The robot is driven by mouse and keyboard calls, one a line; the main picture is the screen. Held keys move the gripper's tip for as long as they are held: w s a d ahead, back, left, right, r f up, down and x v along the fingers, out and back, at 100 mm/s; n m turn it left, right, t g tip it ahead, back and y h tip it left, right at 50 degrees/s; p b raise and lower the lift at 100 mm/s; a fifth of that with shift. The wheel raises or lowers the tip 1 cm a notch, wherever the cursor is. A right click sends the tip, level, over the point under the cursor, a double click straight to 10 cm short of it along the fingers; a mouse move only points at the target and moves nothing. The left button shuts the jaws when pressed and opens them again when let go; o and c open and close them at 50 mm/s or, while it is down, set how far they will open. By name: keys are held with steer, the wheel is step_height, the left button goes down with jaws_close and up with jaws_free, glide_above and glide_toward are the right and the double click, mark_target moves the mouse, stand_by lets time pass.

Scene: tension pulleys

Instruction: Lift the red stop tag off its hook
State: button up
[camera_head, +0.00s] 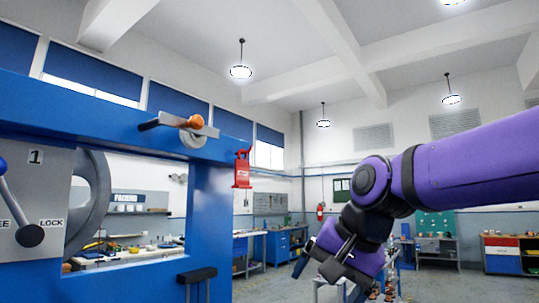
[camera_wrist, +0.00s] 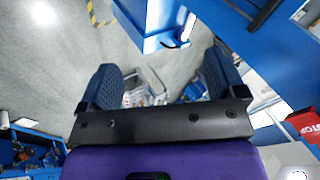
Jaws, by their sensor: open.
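The red stop tag (camera_head: 242,170) hangs on the right end of the blue machine frame, near its top corner. Its hook is too small to make out clearly. In the wrist view part of the red tag (camera_wrist: 306,124), with white lettering, shows at the right edge, outside the jaws. My gripper (camera_head: 318,262) is at the end of my purple arm, lower and to the right of the tag, apart from it. In the wrist view my gripper (camera_wrist: 164,88) has its two dark fingers spread wide, with nothing between them.
The blue machine frame (camera_head: 208,215) fills the left side, with an orange-ended handle (camera_head: 195,121) on top and a lock lever (camera_head: 30,235). Open air lies between my gripper and the frame. Workbenches stand far behind.

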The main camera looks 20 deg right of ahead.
steer(key=w+r+m+t+y, duration=0.2)
steer(key=w+r+m, duration=0.8)
steer(key=r, duration=0.2)
steer(key=m+t+y, duration=0.3)
steer(key=m, duration=0.8)
glide_toward(243, 170)
steer(key=x, duration=1)
steer(key=shift+w+f, duration=0.1)
steer(key=shift+w, duration=0.15)
steer(key=c, duration=1)
